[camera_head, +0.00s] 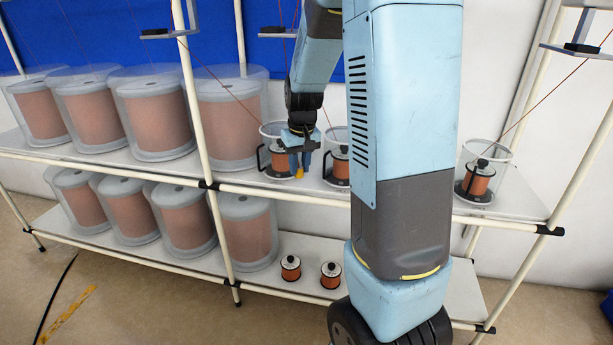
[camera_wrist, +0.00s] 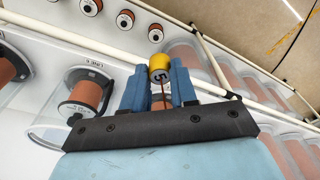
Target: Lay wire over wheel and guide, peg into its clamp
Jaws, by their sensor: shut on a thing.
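My gripper (camera_head: 299,162) has blue fingers and is in front of the upper shelf, beside a clear cup with a copper spool. It is shut on a yellow peg (camera_head: 299,173), whose end shows below the fingertips. In the wrist view the fingers (camera_wrist: 160,82) hold the yellow peg (camera_wrist: 160,66), which bears a dark mark like a 5. I cannot make out the wheel, the guide or the clamp for this peg in either view.
Clear cups with copper spools stand on the upper shelf (camera_head: 405,205), one of them (camera_head: 479,182) at the right. Large clear drums (camera_head: 152,115) fill the left side. A white post (camera_head: 196,110) stands left of my gripper.

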